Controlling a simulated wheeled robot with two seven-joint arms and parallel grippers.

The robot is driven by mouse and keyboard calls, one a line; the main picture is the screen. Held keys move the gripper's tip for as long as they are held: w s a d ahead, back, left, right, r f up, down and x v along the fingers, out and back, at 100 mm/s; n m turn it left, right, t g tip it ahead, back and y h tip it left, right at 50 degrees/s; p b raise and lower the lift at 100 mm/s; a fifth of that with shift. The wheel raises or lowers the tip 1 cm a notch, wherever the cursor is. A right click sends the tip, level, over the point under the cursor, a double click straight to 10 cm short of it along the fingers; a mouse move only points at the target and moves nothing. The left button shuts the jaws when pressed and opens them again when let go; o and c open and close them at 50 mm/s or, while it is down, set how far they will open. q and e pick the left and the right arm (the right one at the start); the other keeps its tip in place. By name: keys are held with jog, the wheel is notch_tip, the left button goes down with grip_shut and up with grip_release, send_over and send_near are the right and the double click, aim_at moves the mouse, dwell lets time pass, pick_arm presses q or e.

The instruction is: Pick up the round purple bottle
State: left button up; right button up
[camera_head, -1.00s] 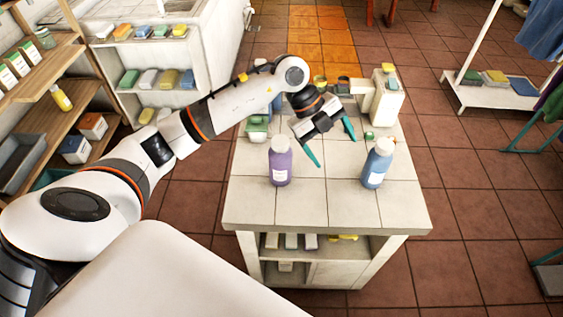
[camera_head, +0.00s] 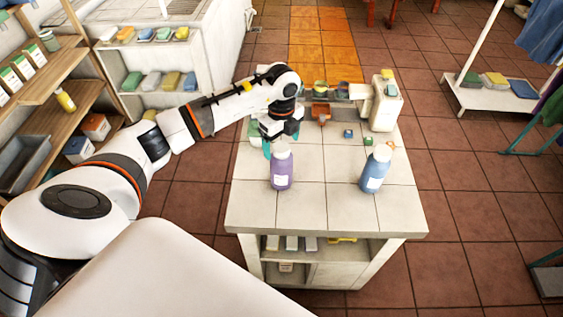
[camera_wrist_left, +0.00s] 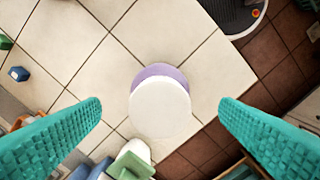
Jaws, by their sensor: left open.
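The round purple bottle (camera_head: 281,170) stands upright on the tiled counter (camera_head: 330,212), with a white cap and a pale label. In the left wrist view the bottle's white cap (camera_wrist_left: 160,107) is seen from above, with a rim of purple behind it. My left gripper (camera_head: 280,146) is just behind and above the bottle in the head view. Its teal fingers are spread wide in the left wrist view (camera_wrist_left: 160,125), one on each side of the cap and apart from it. It holds nothing. My right gripper is not in view.
A blue bottle (camera_head: 375,169) stands to the right on the same counter. Small blocks, a sink area and a cream dispenser (camera_head: 386,104) are at the back. The counter's front is clear. Shelves (camera_head: 70,90) stand at the left.

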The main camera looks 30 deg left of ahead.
aim_at(282, 146)
pick_arm(q)
notch_tip(282, 146, down, 4)
jog(key=shift+f+p, duration=0.1)
jog(key=shift+p, duration=0.5)
jog(key=shift+w, duration=0.1)
jog(key=c, duration=1.8)
